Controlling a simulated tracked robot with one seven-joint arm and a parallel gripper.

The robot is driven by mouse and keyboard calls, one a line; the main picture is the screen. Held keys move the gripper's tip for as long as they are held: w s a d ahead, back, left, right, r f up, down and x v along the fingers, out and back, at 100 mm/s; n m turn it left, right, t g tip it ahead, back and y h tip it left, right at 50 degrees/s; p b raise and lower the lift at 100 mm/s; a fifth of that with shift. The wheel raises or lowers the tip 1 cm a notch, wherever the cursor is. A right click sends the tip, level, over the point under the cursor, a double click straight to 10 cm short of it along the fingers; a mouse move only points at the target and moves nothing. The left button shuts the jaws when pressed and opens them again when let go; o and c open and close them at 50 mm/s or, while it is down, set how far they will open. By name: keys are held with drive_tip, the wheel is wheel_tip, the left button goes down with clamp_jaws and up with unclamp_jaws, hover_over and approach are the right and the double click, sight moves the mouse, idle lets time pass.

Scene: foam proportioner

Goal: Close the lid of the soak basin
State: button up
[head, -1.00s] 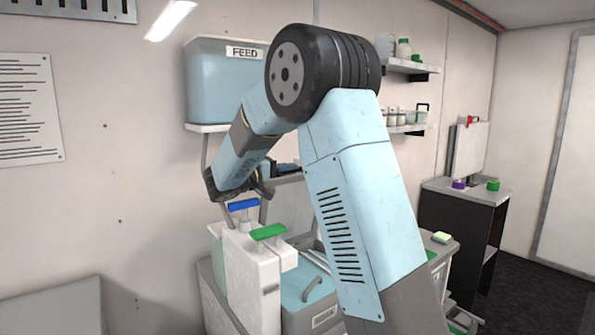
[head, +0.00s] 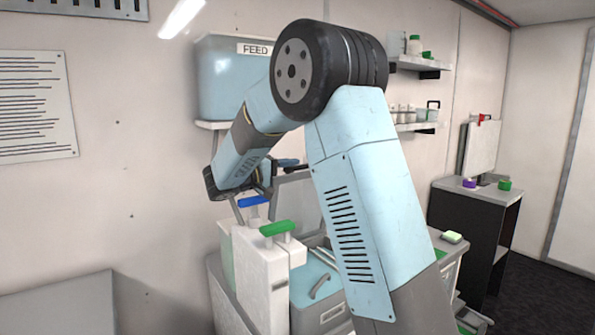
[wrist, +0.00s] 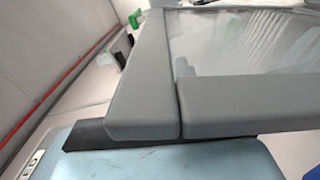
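The soak basin's lid (head: 298,203) appears to be the grey framed panel standing raised and tilted behind the valve block in the head view. In the wrist view a grey frame with a clear pane, apparently this lid (wrist: 150,75), fills the upper right very close to the camera. The basin itself is mostly hidden by my arm and the white block. My gripper (head: 272,177) is beside the lid's upper left edge, partly hidden behind my arm. Contact with the lid and the finger opening cannot be made out.
A blue FEED tank (head: 226,80) hangs on the wall behind my arm. Blue (head: 252,201) and green (head: 277,228) T-handles stand on the white block (head: 262,275) below my gripper. Shelves (head: 418,64) are at the right.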

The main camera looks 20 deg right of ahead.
drive_tip(key=v, duration=1.1)
drive_tip(key=shift+w, duration=0.1)
